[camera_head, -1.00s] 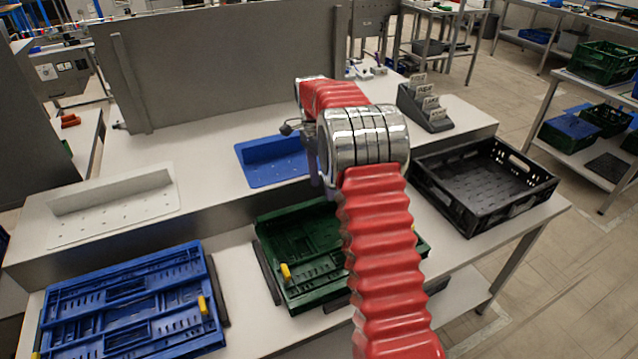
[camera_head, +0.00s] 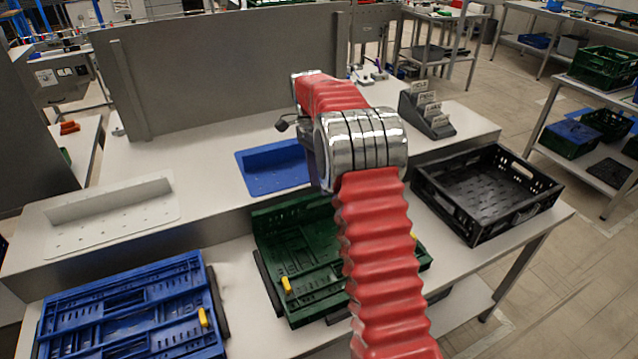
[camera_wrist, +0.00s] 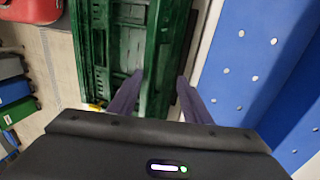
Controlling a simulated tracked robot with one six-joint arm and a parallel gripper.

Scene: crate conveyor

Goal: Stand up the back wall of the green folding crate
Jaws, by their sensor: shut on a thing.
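The green folding crate (camera_head: 312,285) lies mostly folded on the front bench, partly hidden by my red arm. Its back wall (camera_head: 290,216) shows as a dark green band along the far edge, tilted up from the folded panels; its exact angle is unclear. In the wrist view, my gripper (camera_wrist: 160,88) has one finger on each side of the back wall's edge (camera_wrist: 172,40) and is shut on it. In the head view my fingers are hidden behind the arm. A yellow latch (camera_head: 287,285) shows at the crate's left front.
A folded blue crate (camera_head: 130,310) lies to the left and an open black crate (camera_head: 485,195) to the right. A blue perforated bracket (camera_head: 272,168) stands just behind the green crate, with a white one (camera_head: 112,212) further left.

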